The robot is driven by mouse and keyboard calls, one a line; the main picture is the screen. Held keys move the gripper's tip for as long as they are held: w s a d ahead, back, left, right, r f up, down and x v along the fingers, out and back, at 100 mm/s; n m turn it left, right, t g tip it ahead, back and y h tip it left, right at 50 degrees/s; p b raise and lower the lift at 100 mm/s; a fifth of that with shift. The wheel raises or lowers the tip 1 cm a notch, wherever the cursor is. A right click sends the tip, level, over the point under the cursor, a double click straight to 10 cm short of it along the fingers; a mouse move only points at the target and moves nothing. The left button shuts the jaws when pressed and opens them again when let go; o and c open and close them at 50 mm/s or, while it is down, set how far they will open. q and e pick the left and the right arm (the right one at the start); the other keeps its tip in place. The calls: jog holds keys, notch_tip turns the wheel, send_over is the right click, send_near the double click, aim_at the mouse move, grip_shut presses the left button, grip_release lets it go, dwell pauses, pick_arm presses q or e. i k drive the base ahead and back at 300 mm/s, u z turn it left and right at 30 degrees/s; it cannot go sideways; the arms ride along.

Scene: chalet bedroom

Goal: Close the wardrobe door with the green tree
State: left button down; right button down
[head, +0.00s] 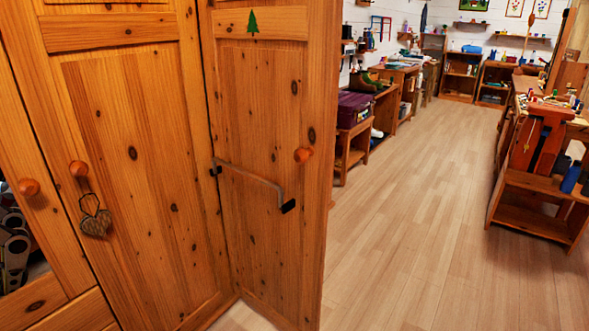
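The wardrobe door with the green tree (285,110) is a knotty pine panel in the head view, left of centre. The small dark green tree (253,22) is on its top panel. The door stands open, jutting toward me at an angle to the neighbouring door. Its round wooden knob (303,155) is near its free right edge. A bent grey metal bar (250,181) with black ends crosses its face. Neither of my grippers can be made out in this view.
The neighbouring pine door (135,150) bears a hanging heart (95,222) and a knob (78,168). Grey and black objects (15,250) show at the left edge. Bare plank floor (430,200) lies right of the door. Shelves (350,150) and a workbench (540,190) stand beyond.

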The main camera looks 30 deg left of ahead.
aim_at(270, 66)
jog(key=u, duration=1.35)
